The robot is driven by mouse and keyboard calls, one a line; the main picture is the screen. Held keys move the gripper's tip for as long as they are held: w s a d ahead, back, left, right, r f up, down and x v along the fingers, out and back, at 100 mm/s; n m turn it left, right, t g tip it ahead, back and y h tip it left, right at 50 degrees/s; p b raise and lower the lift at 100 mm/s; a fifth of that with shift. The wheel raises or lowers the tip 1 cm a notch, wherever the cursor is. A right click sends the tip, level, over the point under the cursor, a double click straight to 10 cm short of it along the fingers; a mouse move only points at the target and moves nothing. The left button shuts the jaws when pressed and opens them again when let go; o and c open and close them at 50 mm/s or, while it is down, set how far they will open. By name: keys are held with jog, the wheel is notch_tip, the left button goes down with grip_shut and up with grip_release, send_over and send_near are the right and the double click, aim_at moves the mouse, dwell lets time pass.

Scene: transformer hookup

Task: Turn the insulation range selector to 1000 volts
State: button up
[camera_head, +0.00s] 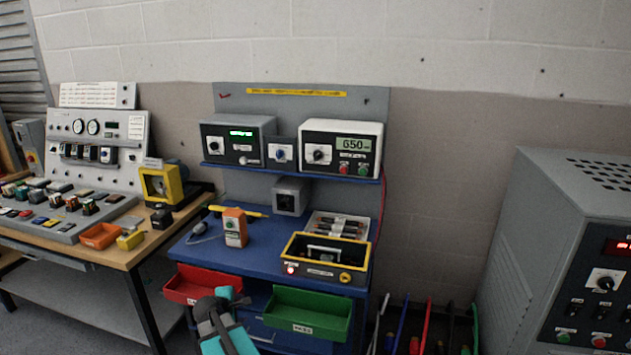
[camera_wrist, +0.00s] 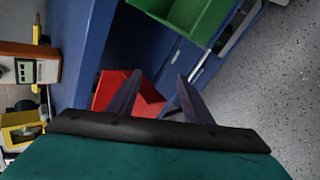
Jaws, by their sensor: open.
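Several meters with selector knobs stand on the blue shelf of the test bench in the head view. The right one is a white-framed meter (camera_head: 341,147) with a display that appears to read 650, a black selector knob (camera_head: 318,154) and a red and a green button. The left one is a grey meter (camera_head: 237,141) with a green display and its own knob (camera_head: 215,147). The small scale marks are too fine to read. My gripper (camera_head: 227,296) is low in front of the bench, well below the shelf. In the wrist view its fingers (camera_wrist: 155,98) are apart and empty.
A small box with a blue knob (camera_head: 280,152) sits between the meters. A red bin (camera_head: 190,284) and a green bin (camera_head: 308,314) hang at the bench front. A yellow-rimmed tray (camera_head: 287,252) and an orange tester (camera_head: 235,228) stand on top. A grey cabinet (camera_head: 520,230) is at right.

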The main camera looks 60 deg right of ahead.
jog(key=s+d+r+n+t+h, duration=0.1)
jog(key=d+r+n+h, duration=0.25)
jog(key=d+r, duration=1.4)
jog(key=n+h+p, duration=0.2)
jog(key=n+h, duration=0.3)
send_near(316, 156)
jog(key=s+v, duration=0.1)
jog(key=v, duration=0.4)
jog(key=shift+w+d+f+m+t, duration=0.1)
jog(key=shift+d+f+m+t, duration=0.1)
jog(key=shift+f+m+t, duration=0.15)
jog(key=shift+d, duration=0.1)
jog(key=shift+t, duration=0.25)
jog(key=shift+p+x, duration=1.55)
jog(key=shift+x, duration=5.3)
jog(key=shift+r, duration=0.1)
